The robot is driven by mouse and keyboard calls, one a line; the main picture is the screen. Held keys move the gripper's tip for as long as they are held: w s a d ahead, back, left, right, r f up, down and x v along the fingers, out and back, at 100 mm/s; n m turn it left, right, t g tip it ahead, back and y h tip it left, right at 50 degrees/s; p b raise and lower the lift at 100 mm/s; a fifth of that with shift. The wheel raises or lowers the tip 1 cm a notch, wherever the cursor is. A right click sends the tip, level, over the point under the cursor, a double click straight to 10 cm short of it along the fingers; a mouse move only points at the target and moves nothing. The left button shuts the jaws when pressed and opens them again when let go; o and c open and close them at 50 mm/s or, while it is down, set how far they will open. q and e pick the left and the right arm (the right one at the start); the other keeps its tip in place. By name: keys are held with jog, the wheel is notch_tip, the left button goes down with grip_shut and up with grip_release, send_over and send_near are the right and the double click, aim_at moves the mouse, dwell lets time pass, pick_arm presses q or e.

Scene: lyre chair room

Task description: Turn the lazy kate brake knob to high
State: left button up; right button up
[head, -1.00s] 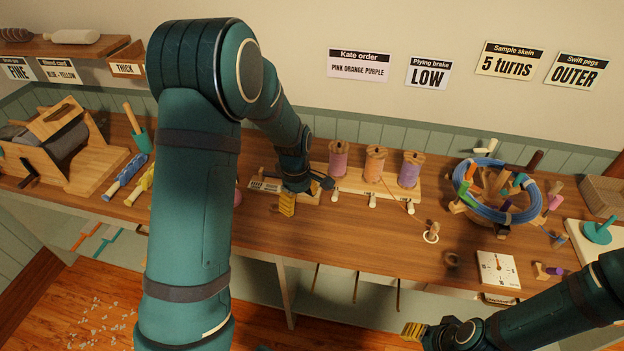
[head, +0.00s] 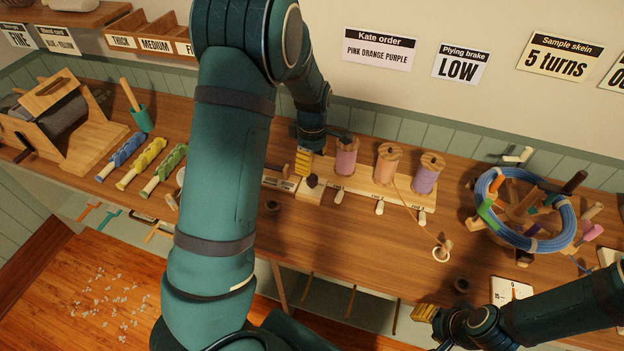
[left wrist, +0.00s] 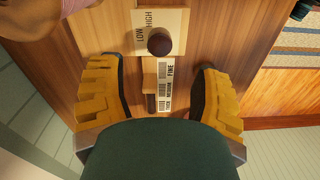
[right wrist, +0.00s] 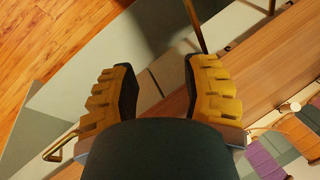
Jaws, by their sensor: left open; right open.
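The lazy kate (head: 384,196) is a pale wooden base on the bench, with pink, orange and purple bobbins upright on it. Its dark round brake knob (head: 312,181) sits at the base's left end. In the left wrist view the knob (left wrist: 159,42) is on a cream plate (left wrist: 174,20) marked LOW and HIGH; I cannot tell which mark it points to. My left gripper (head: 304,163) is open and empty, just left of and above the knob. In its wrist view the knob lies beyond the fingertips, between their lines. My right gripper (head: 425,313) is open and empty by the bench's front edge.
A wall card (head: 461,66) reads "Plying brake LOW". A swift with a blue skein (head: 488,183) stands at the right. Colored rolls (head: 140,165) and a drum carder (head: 60,130) are at the left. An orange strand runs from the orange bobbin to a small ring (head: 442,253).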

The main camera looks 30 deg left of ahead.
aim_at(311, 177)
pick_arm(q)
notch_tip(311, 177, down, 8)
jog(key=shift+r+b, duration=0.25)
jog(key=shift+b, duration=0.35)
grip_shut()
